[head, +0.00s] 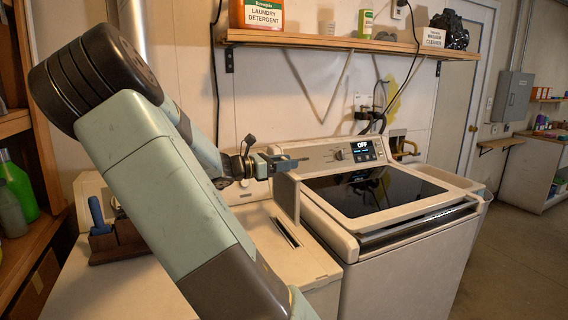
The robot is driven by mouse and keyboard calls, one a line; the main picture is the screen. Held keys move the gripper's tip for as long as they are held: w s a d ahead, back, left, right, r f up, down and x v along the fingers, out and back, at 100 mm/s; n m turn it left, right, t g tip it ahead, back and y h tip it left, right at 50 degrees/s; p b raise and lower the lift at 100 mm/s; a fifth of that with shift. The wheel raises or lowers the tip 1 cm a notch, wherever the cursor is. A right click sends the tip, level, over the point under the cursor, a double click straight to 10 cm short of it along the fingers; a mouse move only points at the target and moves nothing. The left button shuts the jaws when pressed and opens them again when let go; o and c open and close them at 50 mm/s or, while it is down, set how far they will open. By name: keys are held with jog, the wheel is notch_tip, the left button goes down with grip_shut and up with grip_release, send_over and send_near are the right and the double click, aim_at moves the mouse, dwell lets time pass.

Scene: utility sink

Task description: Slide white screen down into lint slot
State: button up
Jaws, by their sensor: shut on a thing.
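The white screen (287,198) is a flat, pale panel held upright below my gripper. My gripper (288,163) is shut on the screen's upper edge. The lint slot (287,233) is a dark, narrow opening in the top of the left white machine. The screen's lower edge is right over or at the far part of the slot. I cannot tell whether it is inside the slot or just above it. The near part of the slot is uncovered.
A white washer (390,195) with a dark glass lid and a lit panel reading "OFF" stands close to the right. A wooden shelf (330,42) with bottles runs above. A brown caddy (118,242) sits at the left on the machine top.

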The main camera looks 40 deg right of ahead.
send_over(283, 209)
jog(key=shift+s+d+f, duration=0.1)
jog(key=shift+d+f, duration=0.1)
jog(key=shift+f, duration=1.1)
jog(key=shift+s+d+f, duration=0.1)
jog(key=shift+d+f, duration=0.05)
jog(key=shift+f, duration=1.45)
jog(key=shift+f, duration=5.2)
